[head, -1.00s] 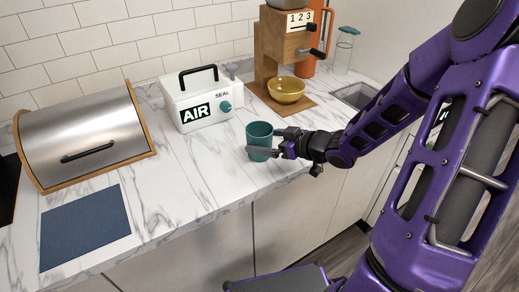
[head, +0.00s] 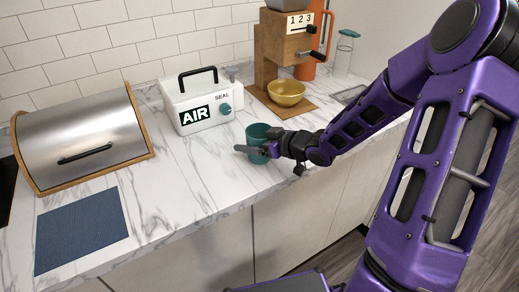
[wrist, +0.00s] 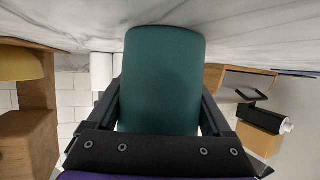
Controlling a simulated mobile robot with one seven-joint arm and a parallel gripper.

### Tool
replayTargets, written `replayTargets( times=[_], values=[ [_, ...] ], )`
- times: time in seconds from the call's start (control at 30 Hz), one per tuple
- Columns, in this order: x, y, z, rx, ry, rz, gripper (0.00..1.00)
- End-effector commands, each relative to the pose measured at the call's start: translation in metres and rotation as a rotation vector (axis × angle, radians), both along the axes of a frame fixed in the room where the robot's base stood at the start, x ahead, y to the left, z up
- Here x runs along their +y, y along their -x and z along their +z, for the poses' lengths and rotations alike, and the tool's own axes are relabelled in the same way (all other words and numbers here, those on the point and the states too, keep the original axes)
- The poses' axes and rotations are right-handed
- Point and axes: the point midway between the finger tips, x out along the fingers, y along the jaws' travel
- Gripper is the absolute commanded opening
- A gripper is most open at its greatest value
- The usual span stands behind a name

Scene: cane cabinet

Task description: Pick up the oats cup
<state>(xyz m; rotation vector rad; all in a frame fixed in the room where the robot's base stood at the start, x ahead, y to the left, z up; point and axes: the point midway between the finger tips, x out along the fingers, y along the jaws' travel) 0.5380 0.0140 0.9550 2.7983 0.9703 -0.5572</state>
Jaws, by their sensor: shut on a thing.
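The oats cup, a teal-green cup (head: 258,132), is on the marble counter in front of the white AIR box. My gripper (head: 253,150) is at the cup from the right, with its fingers around the cup's side. In the wrist view the cup (wrist: 161,80) fills the space between my two dark fingers (wrist: 160,110), which are shut on it. The cup's lower part is partly hidden by my gripper in the head view. I cannot tell whether its base touches the counter.
The white AIR box (head: 197,101) stands behind the cup. A yellow bowl (head: 286,93) sits on the wooden dispenser's base to the back right. A steel bread box (head: 84,133) and a blue mat (head: 81,230) lie to the left. The counter between mat and cup is clear.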

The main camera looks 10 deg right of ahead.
Motion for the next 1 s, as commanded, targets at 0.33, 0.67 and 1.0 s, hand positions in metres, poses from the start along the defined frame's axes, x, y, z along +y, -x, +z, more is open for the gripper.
replayTargets(
  times=[0.33, 0.67, 1.0],
  values=[
    [0.000, 0.000, 0.001, -0.001, 0.000, 0.000, 0.19],
    [0.000, 0.000, 0.013, -0.002, 0.001, 0.000, 0.19],
    [0.000, 0.000, 0.047, -0.003, 0.002, -0.001, 0.19]
  ],
)
